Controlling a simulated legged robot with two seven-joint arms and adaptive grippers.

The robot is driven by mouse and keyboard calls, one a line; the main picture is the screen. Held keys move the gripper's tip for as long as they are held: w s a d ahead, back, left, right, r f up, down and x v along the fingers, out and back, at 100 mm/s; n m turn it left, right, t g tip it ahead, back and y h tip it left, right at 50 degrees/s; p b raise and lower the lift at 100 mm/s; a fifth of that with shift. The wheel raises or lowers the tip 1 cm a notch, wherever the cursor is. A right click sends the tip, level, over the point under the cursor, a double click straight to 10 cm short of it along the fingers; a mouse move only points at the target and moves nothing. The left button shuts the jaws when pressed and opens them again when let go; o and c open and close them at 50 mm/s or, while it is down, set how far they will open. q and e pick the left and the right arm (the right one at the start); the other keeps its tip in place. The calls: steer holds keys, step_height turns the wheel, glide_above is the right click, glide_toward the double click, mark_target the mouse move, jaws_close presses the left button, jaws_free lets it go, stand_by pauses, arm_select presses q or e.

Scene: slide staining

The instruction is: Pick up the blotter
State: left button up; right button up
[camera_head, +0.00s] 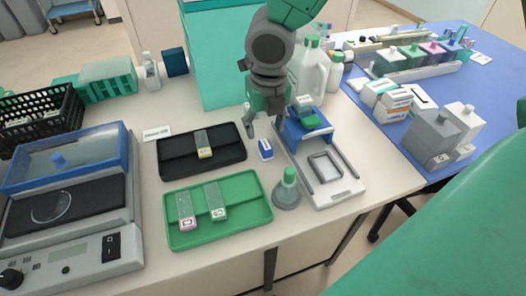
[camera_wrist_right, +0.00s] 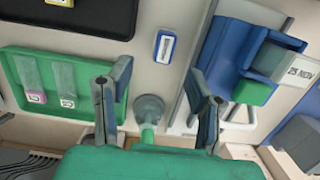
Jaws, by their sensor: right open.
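I cannot tell for sure which thing is the blotter. My right gripper (camera_head: 265,127) points down over the white bench, open and empty; both fingers show in the wrist view (camera_wrist_right: 160,74). A small blue-and-white item (camera_head: 265,149) lies just below the fingertips, and in the wrist view (camera_wrist_right: 165,46) it is ahead of the gap. A grey round-based item with a green top (camera_head: 287,193) stands nearer the front edge; in the wrist view (camera_wrist_right: 149,110) it shows between the fingers. A blue block with a green pad (camera_head: 314,122) sits on a white frame to the right. My left gripper is not in view.
A green tray (camera_head: 178,240) and a black tray (camera_head: 232,168) hold labelled slides on the left. A device with a blue lid (camera_head: 95,141) stands farther left. White bottles (camera_head: 311,75) stand behind my gripper. A blue mat (camera_head: 480,90) with several containers is at right.

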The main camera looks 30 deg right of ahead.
mark_target(266, 144)
steer(key=f, duration=0.3)
steer(key=shift+w+d, duration=0.25)
steer(key=shift+w, duration=0.05)
steer(key=f, duration=0.1)
steer(key=f+b, duration=0.1)
steer(key=f, duration=0.2)
steer(key=shift+w+d+f, duration=0.1)
steer(key=shift+d+f, duration=0.05)
steer(key=shift+d, duration=0.15)
steer(key=shift+w+a+f, duration=0.15)
steer(key=shift+f, duration=0.15)
steer(key=shift+r, duration=0.1)
steer(key=shift+c, duration=0.5)
jaws_close()
